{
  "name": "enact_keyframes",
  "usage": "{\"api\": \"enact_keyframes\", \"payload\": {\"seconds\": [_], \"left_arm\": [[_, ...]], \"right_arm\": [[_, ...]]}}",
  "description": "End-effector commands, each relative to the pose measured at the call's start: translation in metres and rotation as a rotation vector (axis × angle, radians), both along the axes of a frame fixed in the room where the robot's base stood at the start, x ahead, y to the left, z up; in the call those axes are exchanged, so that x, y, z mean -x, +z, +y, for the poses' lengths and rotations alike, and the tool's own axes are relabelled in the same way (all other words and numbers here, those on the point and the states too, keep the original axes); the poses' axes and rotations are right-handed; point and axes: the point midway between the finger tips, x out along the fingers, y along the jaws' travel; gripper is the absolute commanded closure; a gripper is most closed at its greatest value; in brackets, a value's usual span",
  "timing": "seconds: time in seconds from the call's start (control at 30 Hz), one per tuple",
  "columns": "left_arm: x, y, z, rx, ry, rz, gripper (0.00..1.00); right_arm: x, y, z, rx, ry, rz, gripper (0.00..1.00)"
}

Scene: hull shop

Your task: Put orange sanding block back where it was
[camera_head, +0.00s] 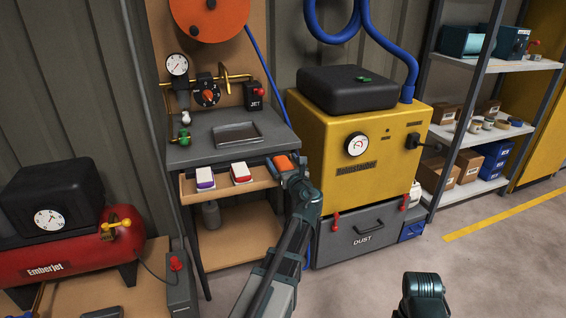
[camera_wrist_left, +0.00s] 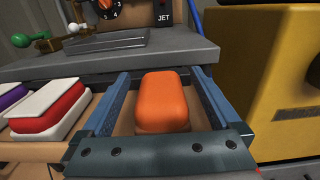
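The orange sanding block (camera_head: 283,162) is at the right end of a shallow wooden drawer (camera_head: 220,189) below the grey bench top. In the left wrist view the orange block (camera_wrist_left: 161,102) lies between the two blue fingers of my left gripper (camera_wrist_left: 160,76), with gaps showing at its sides. My left gripper (camera_head: 289,171) is open around the block; contact underneath is partly hidden. A white-and-purple block (camera_head: 205,177) and a white-and-red block (camera_head: 240,173) sit to the left in the drawer. My right gripper's fingers are not visible.
The grey bench top (camera_head: 205,150) overhangs behind the drawer, with gauges and knobs above. A yellow dust collector (camera_head: 382,165) stands close on the right. A red compressor (camera_head: 75,255) is at the left.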

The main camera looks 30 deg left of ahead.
Motion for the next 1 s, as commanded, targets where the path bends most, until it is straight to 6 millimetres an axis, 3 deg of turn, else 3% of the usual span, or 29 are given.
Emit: {"api": "enact_keyframes", "payload": {"seconds": [0.27, 0.7, 1.0], "left_arm": [[0.000, 0.006, 0.000, 0.000, 0.000, 0.000, 0.03], [0.058, 0.003, -0.066, 0.000, -0.003, 0.000, 0.03], [0.077, 0.003, -0.089, 0.000, 0.000, 0.000, 0.03]], "right_arm": [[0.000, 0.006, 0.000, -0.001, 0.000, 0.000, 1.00], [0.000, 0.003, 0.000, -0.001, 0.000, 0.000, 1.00], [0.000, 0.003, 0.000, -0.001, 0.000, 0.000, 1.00]]}}
